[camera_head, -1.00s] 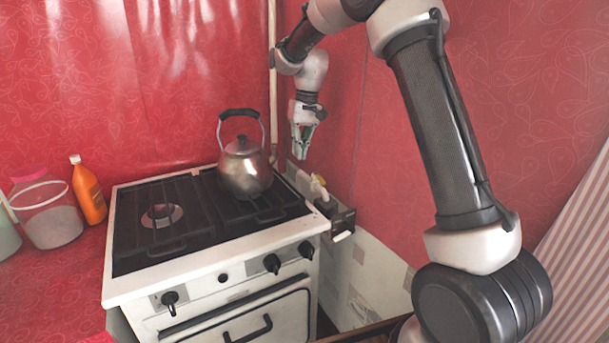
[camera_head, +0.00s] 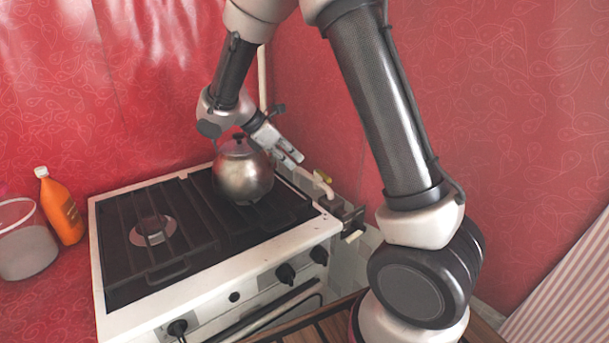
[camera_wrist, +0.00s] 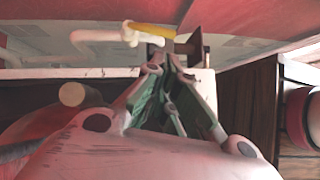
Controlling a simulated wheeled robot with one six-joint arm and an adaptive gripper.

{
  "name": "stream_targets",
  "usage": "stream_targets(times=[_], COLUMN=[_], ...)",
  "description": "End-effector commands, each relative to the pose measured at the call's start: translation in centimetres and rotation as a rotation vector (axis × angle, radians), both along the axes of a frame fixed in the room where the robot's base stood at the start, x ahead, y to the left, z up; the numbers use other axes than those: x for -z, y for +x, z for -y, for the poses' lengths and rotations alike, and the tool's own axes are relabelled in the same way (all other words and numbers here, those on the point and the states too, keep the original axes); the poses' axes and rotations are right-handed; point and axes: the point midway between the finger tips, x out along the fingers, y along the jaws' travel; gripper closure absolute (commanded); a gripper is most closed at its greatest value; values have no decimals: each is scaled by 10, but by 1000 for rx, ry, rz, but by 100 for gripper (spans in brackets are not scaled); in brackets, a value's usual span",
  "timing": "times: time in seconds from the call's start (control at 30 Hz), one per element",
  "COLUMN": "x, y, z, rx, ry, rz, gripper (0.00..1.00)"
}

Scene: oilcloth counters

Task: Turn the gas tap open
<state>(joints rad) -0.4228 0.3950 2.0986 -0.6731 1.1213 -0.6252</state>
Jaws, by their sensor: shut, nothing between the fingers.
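The gas tap (camera_head: 323,178) sits on a white pipe behind the stove's right side, near the red wall. Its yellow handle also shows in the wrist view (camera_wrist: 152,30), lying roughly crosswise at the top beside the white pipe. My gripper (camera_head: 297,158) reaches over the kettle and points right and down, with its fingertips a little short of the tap. In the wrist view the green-padded fingers (camera_wrist: 165,62) converge, shut and empty, just below the handle. I see no contact with the handle.
A metal kettle (camera_head: 243,180) stands on the stove (camera_head: 116,292), close under my wrist. A dark bracket (camera_head: 349,217) is beside the stove's right edge. An orange bottle (camera_head: 62,210) and a clear jar (camera_head: 27,250) stand at the left.

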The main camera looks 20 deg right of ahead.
Motion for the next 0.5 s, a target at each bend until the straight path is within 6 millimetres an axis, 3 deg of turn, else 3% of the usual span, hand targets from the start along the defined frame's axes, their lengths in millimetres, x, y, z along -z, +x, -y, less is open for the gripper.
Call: stream_targets(times=[0.17,0.5], x=[13,60], y=[-1,-4], z=[11,49], rx=[-4,-2], ry=[0,2], rz=[-9,-9], gripper=[100,100])
